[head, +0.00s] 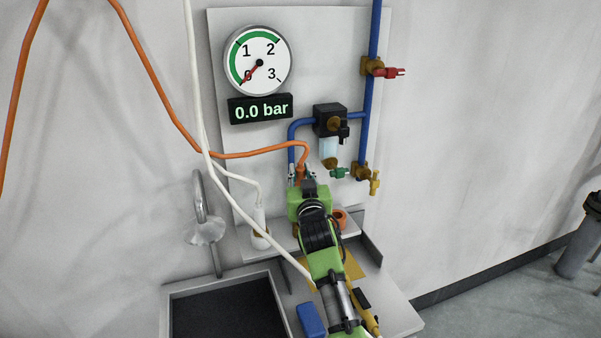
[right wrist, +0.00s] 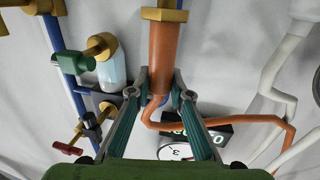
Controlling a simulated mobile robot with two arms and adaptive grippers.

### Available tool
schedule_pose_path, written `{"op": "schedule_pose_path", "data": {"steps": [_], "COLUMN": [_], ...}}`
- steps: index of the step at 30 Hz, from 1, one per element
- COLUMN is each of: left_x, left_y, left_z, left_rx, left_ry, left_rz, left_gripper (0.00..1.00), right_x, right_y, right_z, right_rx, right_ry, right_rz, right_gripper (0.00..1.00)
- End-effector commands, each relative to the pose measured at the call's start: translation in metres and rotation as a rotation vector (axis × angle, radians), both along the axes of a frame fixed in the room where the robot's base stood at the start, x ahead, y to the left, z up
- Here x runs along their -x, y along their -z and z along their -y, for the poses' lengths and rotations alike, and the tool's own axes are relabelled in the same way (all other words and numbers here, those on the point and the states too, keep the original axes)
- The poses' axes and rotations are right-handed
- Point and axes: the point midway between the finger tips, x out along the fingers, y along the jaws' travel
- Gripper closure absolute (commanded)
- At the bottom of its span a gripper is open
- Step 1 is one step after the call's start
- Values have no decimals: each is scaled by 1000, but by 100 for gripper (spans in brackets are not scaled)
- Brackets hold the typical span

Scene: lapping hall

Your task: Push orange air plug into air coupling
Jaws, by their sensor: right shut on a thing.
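In the head view my right gripper (head: 301,172) is at the panel and closed around the orange air plug (head: 301,177). In the right wrist view the fingers of my right gripper (right wrist: 160,88) grip the plug's (right wrist: 163,55) hose end from both sides. A square brass collar (right wrist: 164,14) sits at the plug's far end; I cannot tell whether it belongs to the plug or the coupling. The orange hose (head: 230,155) loops from the plug to the left. The air coupling is not clearly visible, and the green arm hides the area below the plug. My left gripper is not in view.
The gauge (head: 258,60) and display (head: 261,109) read 0.0 bar. Blue pipe (head: 376,30), a red-handled valve (head: 388,72) and a black regulator (head: 330,120) are on the panel. A white plug (head: 260,215) with a white hose stands left of my arm. A sink (head: 175,300) is lower left.

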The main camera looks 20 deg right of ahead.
Motion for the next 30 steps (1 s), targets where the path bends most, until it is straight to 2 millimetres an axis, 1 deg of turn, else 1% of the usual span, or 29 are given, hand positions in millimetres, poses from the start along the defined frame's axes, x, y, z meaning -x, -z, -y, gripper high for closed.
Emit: {"op": "schedule_pose_path", "data": {"steps": [15,30], "left_x": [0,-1], "left_y": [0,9], "left_z": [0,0], "left_rx": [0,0], "left_ry": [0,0], "left_rz": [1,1], "left_gripper": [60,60], "right_x": [0,0], "right_y": [0,12], "right_z": [0,0], "right_rx": [0,0], "right_ry": [0,0], "right_rz": [2,1], "right_gripper": [100,100]}}
